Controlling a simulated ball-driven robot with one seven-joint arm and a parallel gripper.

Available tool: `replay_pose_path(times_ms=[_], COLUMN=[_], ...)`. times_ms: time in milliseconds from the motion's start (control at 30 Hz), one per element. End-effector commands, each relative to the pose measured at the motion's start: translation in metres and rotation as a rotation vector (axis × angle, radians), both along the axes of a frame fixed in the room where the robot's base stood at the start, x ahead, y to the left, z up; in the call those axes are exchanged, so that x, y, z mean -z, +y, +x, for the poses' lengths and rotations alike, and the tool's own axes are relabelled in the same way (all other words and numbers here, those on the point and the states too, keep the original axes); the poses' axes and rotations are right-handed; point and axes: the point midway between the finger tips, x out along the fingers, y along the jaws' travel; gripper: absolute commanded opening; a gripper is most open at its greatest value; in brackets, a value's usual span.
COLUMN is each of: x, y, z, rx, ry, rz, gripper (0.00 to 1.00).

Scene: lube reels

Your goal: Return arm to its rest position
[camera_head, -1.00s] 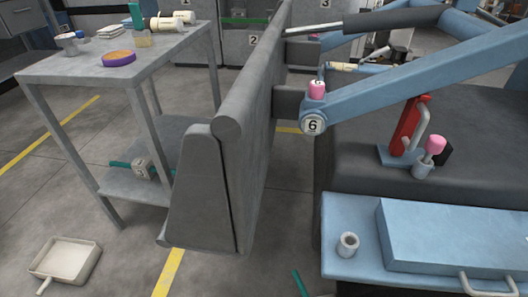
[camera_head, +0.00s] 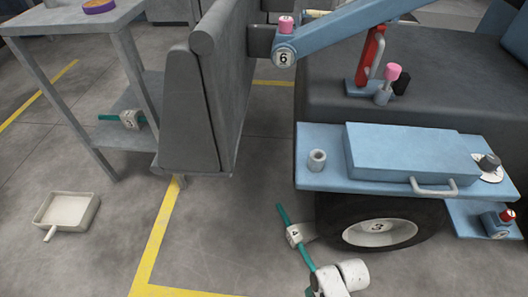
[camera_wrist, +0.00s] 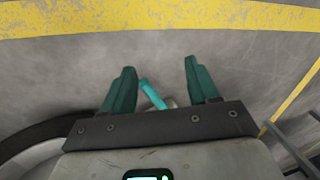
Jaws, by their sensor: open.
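My gripper (camera_wrist: 160,66) shows in the wrist view with its two green fingers spread apart and nothing held between them. Beyond the fingers, part of a teal rod (camera_wrist: 151,94) shows above the floor; its lower end is hidden behind my gripper's dark bar. In the head view, white rounded parts of my arm (camera_head: 352,273) are low at the bottom edge, beside the wheel. A teal rod with a tag marked 4 (camera_head: 294,235) runs down toward them. I cannot tell whether it touches my arm. The fingers are not clear in the head view.
The blue vehicle step (camera_head: 325,183) and the wheel marked 3 (camera_head: 379,228) are close to my arm. A grey table (camera_head: 133,67) stands at left, with a teal-handled block (camera_head: 130,119) on its shelf. A pale tray (camera_head: 67,209) lies on the floor. Floor left of my arm is clear.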

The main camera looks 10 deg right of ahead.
Motion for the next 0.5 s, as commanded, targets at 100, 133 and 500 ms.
replay_pose_path(times_ms=[100,133,500], x=[-0.011,-0.014,-0.080], y=[-0.003,-0.004,-0.022], z=[-0.002,-0.003,-0.019], rx=[-0.009,-0.012,-0.048], ry=[-0.005,-0.006,-0.027], rz=[-0.010,-0.013,-0.075], gripper=[0.59,0.59,0.59])
